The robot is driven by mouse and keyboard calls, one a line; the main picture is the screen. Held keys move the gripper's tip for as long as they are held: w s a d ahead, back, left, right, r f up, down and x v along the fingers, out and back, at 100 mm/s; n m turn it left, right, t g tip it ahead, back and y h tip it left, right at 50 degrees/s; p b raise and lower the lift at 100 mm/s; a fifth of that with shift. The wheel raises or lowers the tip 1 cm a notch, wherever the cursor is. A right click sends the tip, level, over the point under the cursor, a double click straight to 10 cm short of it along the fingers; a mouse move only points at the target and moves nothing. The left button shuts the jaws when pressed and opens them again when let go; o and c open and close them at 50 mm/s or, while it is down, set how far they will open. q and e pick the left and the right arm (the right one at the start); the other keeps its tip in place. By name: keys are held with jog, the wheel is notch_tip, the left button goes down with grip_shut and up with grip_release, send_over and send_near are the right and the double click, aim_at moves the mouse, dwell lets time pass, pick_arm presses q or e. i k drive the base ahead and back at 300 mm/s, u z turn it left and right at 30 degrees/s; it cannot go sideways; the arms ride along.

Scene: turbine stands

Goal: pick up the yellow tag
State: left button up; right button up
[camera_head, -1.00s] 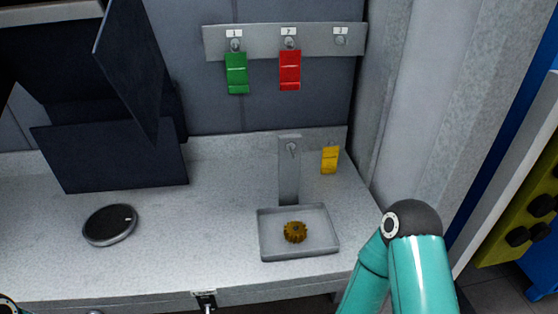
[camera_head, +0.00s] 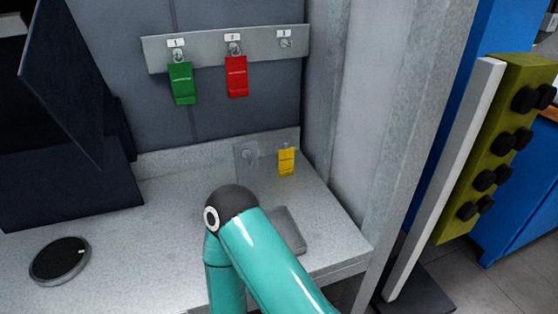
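No gripper fingers show in this view, neither left nor right.
A green tag (camera_head: 182,83) and a red tag (camera_head: 237,77) hang from the wall rail (camera_head: 262,46) under labels 1 and 2; hook 3 is empty. A round dark disc (camera_head: 61,259) lies on the counter (camera_head: 150,240). A grey post (camera_head: 365,130) bounds the right side.

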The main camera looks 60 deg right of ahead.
aim_at(286, 156)
jog(key=z, duration=0.25)
jog(key=k, duration=1.65)
jog(key=z, duration=1.4)
jog(key=i, duration=1)
jog(key=z, duration=0.1)
